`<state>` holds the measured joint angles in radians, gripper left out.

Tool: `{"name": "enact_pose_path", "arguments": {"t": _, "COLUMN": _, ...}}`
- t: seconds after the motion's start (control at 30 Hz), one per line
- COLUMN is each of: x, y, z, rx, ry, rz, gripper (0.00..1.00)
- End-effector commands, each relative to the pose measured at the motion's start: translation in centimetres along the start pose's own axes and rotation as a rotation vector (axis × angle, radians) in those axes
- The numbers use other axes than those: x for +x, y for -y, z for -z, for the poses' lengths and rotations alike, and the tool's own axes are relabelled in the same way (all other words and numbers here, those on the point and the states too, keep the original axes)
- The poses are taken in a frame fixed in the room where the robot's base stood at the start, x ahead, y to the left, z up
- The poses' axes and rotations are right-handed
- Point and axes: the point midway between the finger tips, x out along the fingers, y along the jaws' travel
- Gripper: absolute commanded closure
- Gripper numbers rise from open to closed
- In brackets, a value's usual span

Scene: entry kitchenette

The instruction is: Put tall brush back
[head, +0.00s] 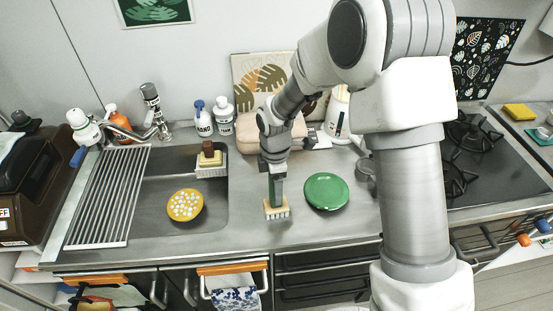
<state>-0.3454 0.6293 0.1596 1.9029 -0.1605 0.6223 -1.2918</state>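A brush with a green upright handle and a pale block with white bristles (277,209) is at the counter, just right of the sink. My gripper (275,170) points down above it and is closed around the top of the green handle. The brush is upright with bristles down; I cannot tell whether they touch the counter. A white rack (211,172) sits at the sink's back right corner. It holds a brown-knobbed brush (208,151) and a yellowish block, perhaps a sponge.
A green plate (326,191) lies close right of the brush. A yellow plate with white spots (185,205) is in the sink (140,223). Bottles (202,118) and a cutting board (262,72) stand along the wall. A stove (490,160) is at right.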

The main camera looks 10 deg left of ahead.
Motion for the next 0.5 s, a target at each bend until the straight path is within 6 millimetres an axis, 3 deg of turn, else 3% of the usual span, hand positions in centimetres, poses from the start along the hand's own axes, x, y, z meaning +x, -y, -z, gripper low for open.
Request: {"name": "enact_pose_path", "arguments": {"t": 0.5, "x": -12.2, "y": -0.2, "z": -0.5, "rx": 0.004, "ry": 0.0, "rz": -0.006, "gripper": 0.28}}
